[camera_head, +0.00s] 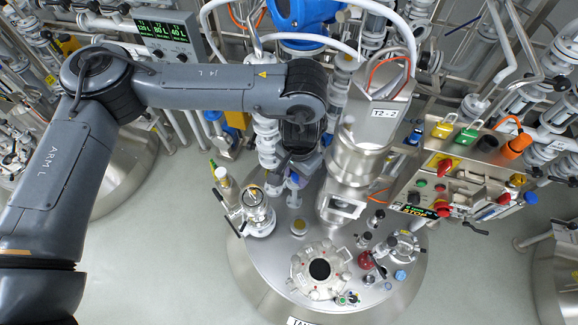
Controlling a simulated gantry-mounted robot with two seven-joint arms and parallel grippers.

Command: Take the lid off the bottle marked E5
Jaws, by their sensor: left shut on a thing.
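My left arm comes in from the left and reaches over the tank top (262,278). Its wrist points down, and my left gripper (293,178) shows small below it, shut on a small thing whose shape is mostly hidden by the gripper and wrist. I cannot tell whether this is the lid. No E5 mark can be read in this view, so I cannot pick out the bottle for sure. My right gripper is not in view.
A metal vessel marked T2-2 (360,150) stands close right of my gripper. A glass-topped fitting (257,214) and a round open port (319,270) are on the tank top. A control box (458,172) with buttons is at the right. Pipes crowd the back.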

